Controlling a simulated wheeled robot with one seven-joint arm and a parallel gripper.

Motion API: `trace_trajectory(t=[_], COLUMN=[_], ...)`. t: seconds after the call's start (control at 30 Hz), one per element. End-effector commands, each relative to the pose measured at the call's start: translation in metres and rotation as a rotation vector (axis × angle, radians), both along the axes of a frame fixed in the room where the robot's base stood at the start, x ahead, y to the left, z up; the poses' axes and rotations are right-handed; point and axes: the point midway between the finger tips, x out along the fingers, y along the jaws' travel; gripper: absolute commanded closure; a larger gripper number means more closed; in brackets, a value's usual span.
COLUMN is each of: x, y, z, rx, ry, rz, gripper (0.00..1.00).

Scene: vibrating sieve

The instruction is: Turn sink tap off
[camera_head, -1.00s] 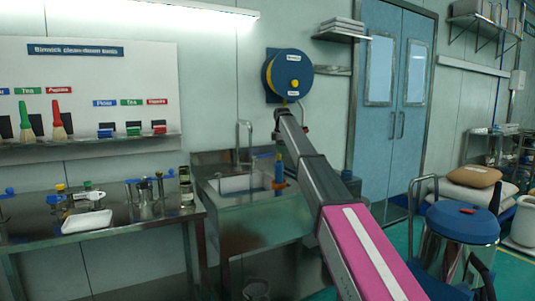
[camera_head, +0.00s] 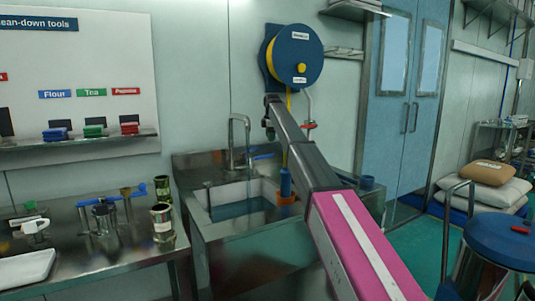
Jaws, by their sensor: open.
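The sink tap (camera_head: 240,140) is a grey metal spout that rises at the back of the sink and bends over. A blue lever (camera_head: 262,156) sticks out to the right at its base. The steel sink (camera_head: 212,232) has a pale basin with bluish water (camera_head: 235,209) in it; I cannot make out a running stream.
A blue hose reel (camera_head: 292,55) hangs above the sink. Its blue and orange nozzle (camera_head: 286,183) stands close by my arm at the basin's right. A steel table (camera_head: 120,258) with metal parts and a cup (camera_head: 162,222) adjoins on the left. A blue-topped drum (camera_head: 500,242) stands at right.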

Motion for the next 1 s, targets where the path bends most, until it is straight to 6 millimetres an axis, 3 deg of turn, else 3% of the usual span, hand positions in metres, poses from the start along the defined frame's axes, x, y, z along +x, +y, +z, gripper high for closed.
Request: trace_trajectory(t=[0.27,0.73,1.0], x=[0.003,0.017,0.02], y=[0.001,0.005,0.006], z=[-0.018,-0.094,-0.106], rx=[0.0,0.0,0.0], ry=[0.0,0.0,0.0], rz=[0.0,0.0,0.0], gripper=[0.56,0.56,0.56])
